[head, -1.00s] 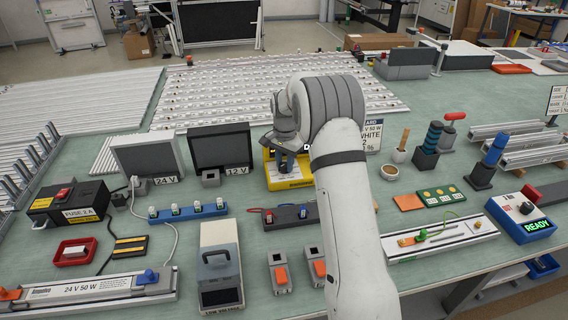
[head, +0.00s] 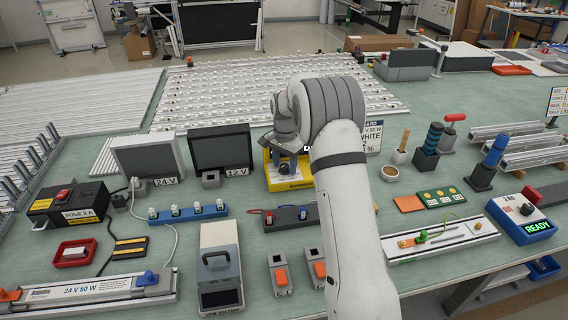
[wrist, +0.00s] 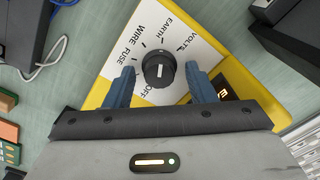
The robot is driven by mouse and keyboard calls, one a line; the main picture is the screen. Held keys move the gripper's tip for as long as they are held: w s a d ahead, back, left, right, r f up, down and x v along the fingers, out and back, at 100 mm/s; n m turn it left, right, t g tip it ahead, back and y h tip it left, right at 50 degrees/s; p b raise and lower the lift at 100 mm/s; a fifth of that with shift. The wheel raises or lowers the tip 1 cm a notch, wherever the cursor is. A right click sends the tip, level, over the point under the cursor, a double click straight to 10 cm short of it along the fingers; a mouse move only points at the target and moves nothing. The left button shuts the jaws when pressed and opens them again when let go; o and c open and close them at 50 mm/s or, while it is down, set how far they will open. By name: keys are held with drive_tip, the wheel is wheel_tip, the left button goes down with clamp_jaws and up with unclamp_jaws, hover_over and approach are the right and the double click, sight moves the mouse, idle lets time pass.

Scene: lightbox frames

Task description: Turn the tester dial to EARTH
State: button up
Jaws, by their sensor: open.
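The tester is a yellow box (head: 290,184) with a white face, on the bench below my wrist. In the wrist view its black round dial (wrist: 158,70) has a short white mark, which lies on the knob's lower half, on the side of the OFF label. The EARTH label (wrist: 172,27) stands above the dial, between WIRE and VOLTS. My gripper (wrist: 160,67) is open, with one blue finger on each side of the dial and gaps between. A small dark display (wrist: 225,92) on the tester shows lit orange characters, partly hidden by the right finger.
The 12 V monitor (head: 221,148) stands close left of the tester. A white sign (head: 372,137) stands to the right, partly behind my arm. A dark block with red and black leads (head: 292,216) lies in front. Bare green bench lies between these.

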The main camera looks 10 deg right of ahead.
sight(285, 165)
drive_tip(key=shift+r, duration=0.1)
wheel_tip(285, 165, up, 8)
drive_tip(key=shift+f+b, duration=0.25)
drive_tip(key=shift+b, duration=0.15)
drive_tip(key=shift+s+r, duration=0.15)
drive_tip(key=shift+r, duration=0.1)
drive_tip(key=s+r+n+t, duration=0.1)
drive_tip(key=s+r+n, duration=0.15)
drive_tip(key=s, duration=0.35)
drive_tip(key=s+r+n, duration=0.1)
drive_tip(key=s+r, duration=0.3)
drive_tip(key=s, duration=0.3)
drive_tip(key=s+r+n+t, duration=0.1)
drive_tip(key=s+r+n, duration=0.15)
drive_tip(key=s, duration=0.35)
drive_tip(key=s+f+n, duration=0.3)
drive_tip(key=s, duration=1.6)
drive_tip(key=shift+s+a+n+t, duration=0.15)
drive_tip(key=shift+s+n+t, duration=0.25)
